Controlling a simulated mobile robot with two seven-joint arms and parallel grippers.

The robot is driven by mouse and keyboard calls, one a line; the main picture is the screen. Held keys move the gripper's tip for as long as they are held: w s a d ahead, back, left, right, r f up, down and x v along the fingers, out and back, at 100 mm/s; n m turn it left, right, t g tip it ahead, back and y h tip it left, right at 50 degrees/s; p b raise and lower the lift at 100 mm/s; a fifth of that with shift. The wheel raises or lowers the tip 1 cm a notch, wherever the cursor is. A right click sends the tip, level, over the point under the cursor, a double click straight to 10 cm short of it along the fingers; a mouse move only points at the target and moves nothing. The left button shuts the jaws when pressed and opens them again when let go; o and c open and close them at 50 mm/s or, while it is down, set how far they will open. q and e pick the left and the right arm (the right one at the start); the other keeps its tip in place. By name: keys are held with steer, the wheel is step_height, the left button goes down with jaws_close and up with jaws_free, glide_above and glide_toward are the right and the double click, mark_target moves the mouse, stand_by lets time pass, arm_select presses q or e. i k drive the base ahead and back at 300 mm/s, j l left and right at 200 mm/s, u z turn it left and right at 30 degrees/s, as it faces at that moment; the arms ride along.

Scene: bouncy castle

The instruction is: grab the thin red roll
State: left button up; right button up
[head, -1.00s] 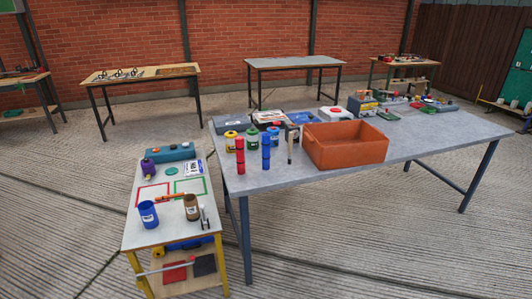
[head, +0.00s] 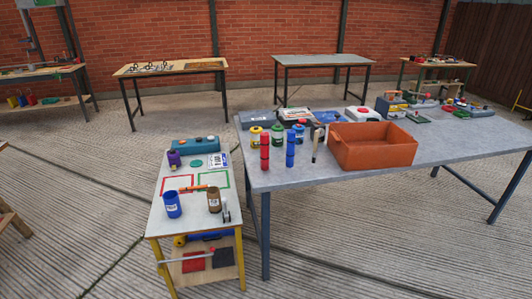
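A thin red upright roll (head: 265,152) stands near the front left corner of the large grey table (head: 350,180). A similar thin blue upright roll (head: 290,150) stands just to its right, with a small gap between them. Both show darker bands. Neither of my grippers is in view.
An orange crate (head: 372,148) and a hammer-like tool (head: 317,143) are right of the rolls. Several small jars (head: 277,135) stand behind. A low yellow-legged cart (head: 190,226) with a blue cup (head: 172,204) and brown cup (head: 214,200) is at left. Concrete floor in front is clear.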

mark_target(264, 136)
steer(key=i+l+u, duration=0.1)
steer(key=i+l, duration=0.4)
steer(key=i+l+u, duration=0.15)
steer(key=l, duration=0.3)
steer(key=i+l+u, duration=0.1)
steer(key=i+l, duration=0.25)
steer(key=i+l+u, duration=0.1)
steer(key=l, duration=0.25)
steer(key=i+l, duration=0.3)
steer(key=i+l+u, duration=0.15)
steer(key=l, duration=0.3)
steer(key=i, duration=0.05)
